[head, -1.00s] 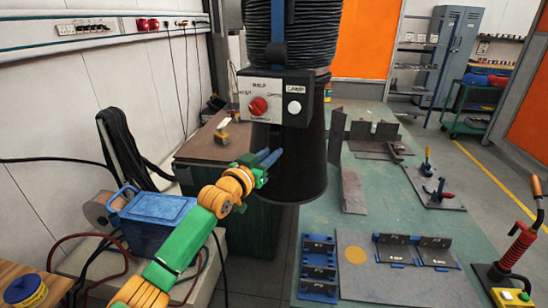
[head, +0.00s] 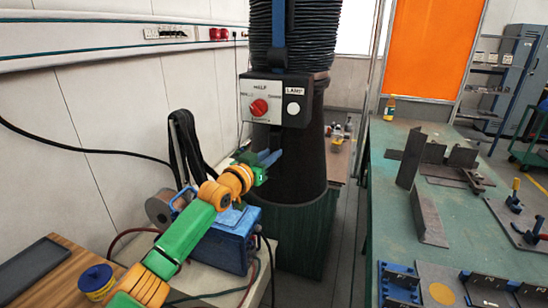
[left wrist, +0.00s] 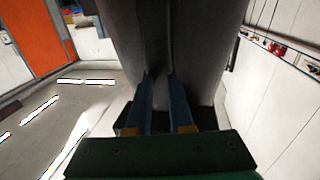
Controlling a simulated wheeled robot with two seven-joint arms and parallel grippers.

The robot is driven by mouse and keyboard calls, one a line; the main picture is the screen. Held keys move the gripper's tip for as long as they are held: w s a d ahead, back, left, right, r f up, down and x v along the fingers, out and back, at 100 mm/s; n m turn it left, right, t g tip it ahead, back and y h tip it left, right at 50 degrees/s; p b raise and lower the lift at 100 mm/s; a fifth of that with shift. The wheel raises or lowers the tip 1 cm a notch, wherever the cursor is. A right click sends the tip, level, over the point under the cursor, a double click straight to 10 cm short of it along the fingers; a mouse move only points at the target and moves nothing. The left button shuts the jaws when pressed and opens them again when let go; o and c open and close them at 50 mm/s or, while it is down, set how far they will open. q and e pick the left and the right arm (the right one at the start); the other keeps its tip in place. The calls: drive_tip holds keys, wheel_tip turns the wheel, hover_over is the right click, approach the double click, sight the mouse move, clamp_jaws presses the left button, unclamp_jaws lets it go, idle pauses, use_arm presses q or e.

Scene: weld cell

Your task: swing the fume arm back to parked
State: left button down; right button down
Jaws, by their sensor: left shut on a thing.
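The fume arm (head: 302,175) hangs in the middle of the head view, a dark tapered hood under a black ribbed hose (head: 310,40). On its front is a control box (head: 275,102) with a red knob and a white lamp button. My left gripper (head: 268,158) is at the hood's lower left side, its blue fingers shut on the fume arm. In the left wrist view the hood (left wrist: 205,40) fills the upper middle, with the fingers (left wrist: 160,88) against it; the exact part between them is hard to make out. My right gripper is not in view.
A green worktable (head: 395,215) with metal plates and fixtures stands at right. The wall with a socket rail (head: 100,50) is at left. A narrow floor gap (head: 345,240) lies beside the green table.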

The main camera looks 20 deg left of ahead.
use_arm(q)
drive_tip(key=shift+d+f, duration=0.1)
drive_tip(key=shift+d, duration=0.1)
drive_tip(key=c, duration=0.9)
unclamp_jaws()
drive_tip(key=shift+d, duration=0.1)
drive_tip(key=shift+c, duration=0.2)
drive_tip(key=shift+o, duration=0.7)
drive_tip(key=shift+w+d, duration=0.1)
drive_tip(key=shift+d, duration=0.25)
drive_tip(key=s+a+b, duration=0.1)
drive_tip(key=s+b, duration=0.1)
drive_tip(key=s, duration=0.5)
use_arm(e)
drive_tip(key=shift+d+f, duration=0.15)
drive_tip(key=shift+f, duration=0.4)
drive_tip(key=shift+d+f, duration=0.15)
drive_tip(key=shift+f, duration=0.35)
